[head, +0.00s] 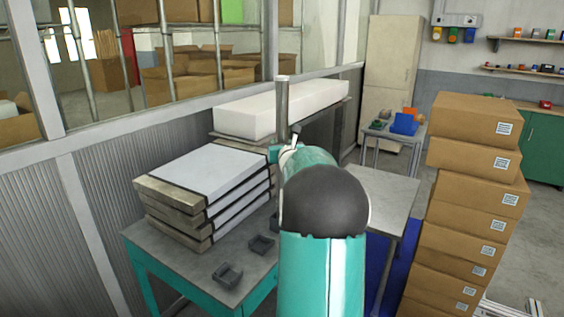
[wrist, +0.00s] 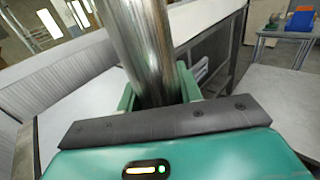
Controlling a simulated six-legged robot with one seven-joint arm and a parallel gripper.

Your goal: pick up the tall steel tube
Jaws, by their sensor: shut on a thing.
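The tall steel tube (head: 283,108) is a shiny grey cylinder standing roughly upright in the head view, rising above my arm. Its lower part is hidden behind my arm there. In the wrist view the tube (wrist: 142,45) fills the upper middle, leaning a little, and passes down between the green fingers. My gripper (wrist: 158,98) is shut on the tube. In the head view my gripper (head: 284,153) shows only in part behind my arm's dark joint. I cannot tell whether the tube's bottom end touches the table.
A teal-framed table (head: 190,262) holds a stack of grey-topped slabs (head: 205,190) and small dark holders (head: 228,274). A long white block (head: 280,108) lies behind. A tall stack of cardboard boxes (head: 470,200) stands at right. A bare grey tabletop (head: 385,195) lies between.

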